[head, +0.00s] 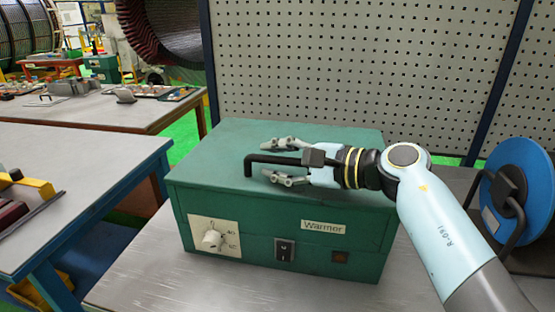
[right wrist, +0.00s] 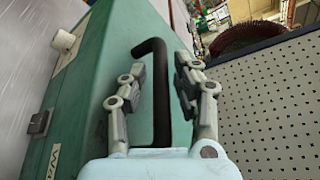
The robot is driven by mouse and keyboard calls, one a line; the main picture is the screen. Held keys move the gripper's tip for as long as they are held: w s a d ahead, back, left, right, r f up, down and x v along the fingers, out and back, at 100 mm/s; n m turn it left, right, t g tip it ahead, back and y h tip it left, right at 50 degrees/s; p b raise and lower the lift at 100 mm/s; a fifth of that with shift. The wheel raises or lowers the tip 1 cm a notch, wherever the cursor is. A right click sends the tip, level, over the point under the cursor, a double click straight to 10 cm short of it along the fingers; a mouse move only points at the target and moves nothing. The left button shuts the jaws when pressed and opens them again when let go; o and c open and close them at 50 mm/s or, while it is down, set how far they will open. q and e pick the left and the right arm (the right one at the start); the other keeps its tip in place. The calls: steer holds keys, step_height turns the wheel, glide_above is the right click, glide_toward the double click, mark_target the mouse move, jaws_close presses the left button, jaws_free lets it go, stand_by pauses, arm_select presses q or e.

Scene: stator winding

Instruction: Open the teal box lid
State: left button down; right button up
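The teal box (head: 280,225) stands on a table, labelled "Warmer", with its flat lid (head: 235,140) shut. A black bar handle (head: 270,159) is on the lid; it also shows in the right wrist view (right wrist: 161,100). My right gripper (head: 266,160) is over the lid with its fingers open on either side of the handle. In the right wrist view, the handle runs between the two fingers (right wrist: 161,60), with gaps visible on both sides. Part of the handle is hidden behind the gripper in the head view. My left gripper is not in view.
The box front has a white dial (head: 212,239), a black switch (head: 285,249) and a dark square (head: 341,257). A blue reel (head: 520,190) stands to the right. A perforated panel (head: 350,65) rises behind the box. Another table (head: 85,160) is at the left.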

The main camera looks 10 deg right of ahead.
jaws_close()
steer(key=shift+r, duration=0.1)
steer(key=w+d+r+p, duration=0.1)
steer(key=w+r, duration=0.2)
steer(key=r, duration=0.4)
steer(key=w+d+r+m, duration=0.1)
steer(key=w+r, duration=0.3)
steer(key=r, duration=0.4)
steer(key=shift+w+d+r+g+p, duration=0.15)
steer(key=shift+w+d+g+p, duration=0.1)
steer(key=shift+g+p, duration=0.15)
